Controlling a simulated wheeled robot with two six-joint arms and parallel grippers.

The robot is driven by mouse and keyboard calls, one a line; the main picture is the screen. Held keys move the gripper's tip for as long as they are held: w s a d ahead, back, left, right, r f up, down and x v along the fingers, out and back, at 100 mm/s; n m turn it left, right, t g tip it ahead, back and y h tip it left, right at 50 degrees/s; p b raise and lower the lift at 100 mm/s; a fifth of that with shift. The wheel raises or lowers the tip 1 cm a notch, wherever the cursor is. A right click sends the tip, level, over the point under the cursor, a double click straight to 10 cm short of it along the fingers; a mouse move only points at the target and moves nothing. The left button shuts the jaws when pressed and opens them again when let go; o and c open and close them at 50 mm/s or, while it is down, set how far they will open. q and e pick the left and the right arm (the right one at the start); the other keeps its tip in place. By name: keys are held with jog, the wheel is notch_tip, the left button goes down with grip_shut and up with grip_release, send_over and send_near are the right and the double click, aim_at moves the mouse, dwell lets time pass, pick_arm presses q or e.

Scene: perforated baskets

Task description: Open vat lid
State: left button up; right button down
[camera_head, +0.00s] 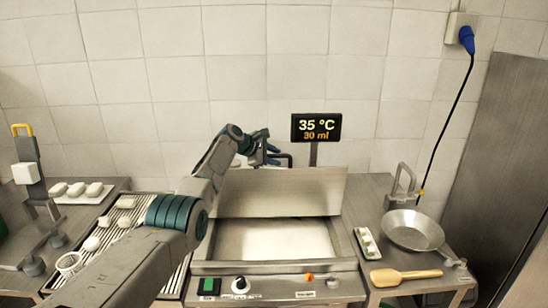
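The vat (345,268) stands in the middle of the counter, with pale white contents showing inside. Its flat metal lid (290,193) is raised and leans steeply back along the far side of the opening. A dark handle (287,157) shows at the lid's top edge. My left gripper (272,152) is at this top edge, right beside the handle. Its fingers are small and dark, and I cannot tell whether they close on the handle. My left arm reaches in from the bottom left, in front of the slatted rack. My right gripper is not in view.
A display (316,127) reading 35 °C and 30 ml stands behind the lid. A pan (412,230), a wooden paddle (405,277) and a small white tray (367,243) lie right of the vat. White pieces lie on a slatted rack (176,283) at left. A tiled wall closes the back.

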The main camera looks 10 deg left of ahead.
pick_arm(q)
jog(key=shift+a, duration=0.1)
dwell(0.3)
jog(key=shift+s+a+r, duration=0.3)
jog(key=shift+s+a, duration=0.05)
jog(key=b+v, duration=0.3)
jog(key=v, duration=0.6)
jog(key=shift+s+b, duration=0.2)
jog(key=shift+b, duration=0.1)
jog(key=shift+a+r, duration=0.1)
jog(key=shift+a, duration=0.05)
